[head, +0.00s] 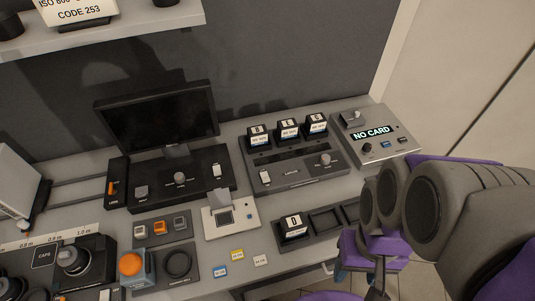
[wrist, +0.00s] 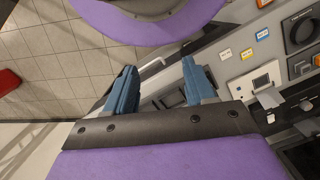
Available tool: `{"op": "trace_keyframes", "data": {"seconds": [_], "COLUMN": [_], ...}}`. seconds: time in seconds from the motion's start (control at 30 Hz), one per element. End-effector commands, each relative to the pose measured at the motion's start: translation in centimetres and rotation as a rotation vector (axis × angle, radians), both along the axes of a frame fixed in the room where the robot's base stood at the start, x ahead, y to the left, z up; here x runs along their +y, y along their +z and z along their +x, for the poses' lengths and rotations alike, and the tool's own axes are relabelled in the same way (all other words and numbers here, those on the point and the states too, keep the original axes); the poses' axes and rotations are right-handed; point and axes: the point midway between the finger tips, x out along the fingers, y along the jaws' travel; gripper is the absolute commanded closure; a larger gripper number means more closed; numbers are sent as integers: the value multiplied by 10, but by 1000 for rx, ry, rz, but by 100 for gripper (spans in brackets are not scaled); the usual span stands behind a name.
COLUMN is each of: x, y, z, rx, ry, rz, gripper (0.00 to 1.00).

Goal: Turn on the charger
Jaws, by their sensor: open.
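The likely charger (head: 300,178) is a dark grey unit at the back of the desk in the head view. Several blocks in it include three lettered black-and-white battery-like blocks (head: 287,130) standing along its rear. A small white switch (head: 264,176) is on its front left and a round knob (head: 325,160) on its front right. Its label is too small to read, and the switch position is unclear. My gripper (wrist: 160,92) is open and empty, its blue fingers apart near the desk's front edge. In the head view it is low, in front of the charger and apart from it.
A "NO CARD" box (head: 392,140) stands right of the charger, a monitor (head: 160,115) to its left. A tray (head: 325,222) with one block marked D, a white card device (head: 230,216) and small tags (head: 237,254) lie in front. Tiled floor (wrist: 60,60) is open beyond the desk.

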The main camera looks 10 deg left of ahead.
Motion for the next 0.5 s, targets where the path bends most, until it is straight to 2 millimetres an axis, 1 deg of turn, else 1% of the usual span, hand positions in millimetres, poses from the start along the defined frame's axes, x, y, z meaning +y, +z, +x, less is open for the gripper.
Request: {"op": "trace_keyframes", "data": {"seconds": [0.03,0.17,0.27,0.5], "x": [0,1,2,8], "y": [0,3,8,15], "z": [2,15,35,89], "rx": [0,0,-6,-7], "ry": [7,50,114,317], "rz": [1,6,12,29], "gripper": [51,63,73,96]}}
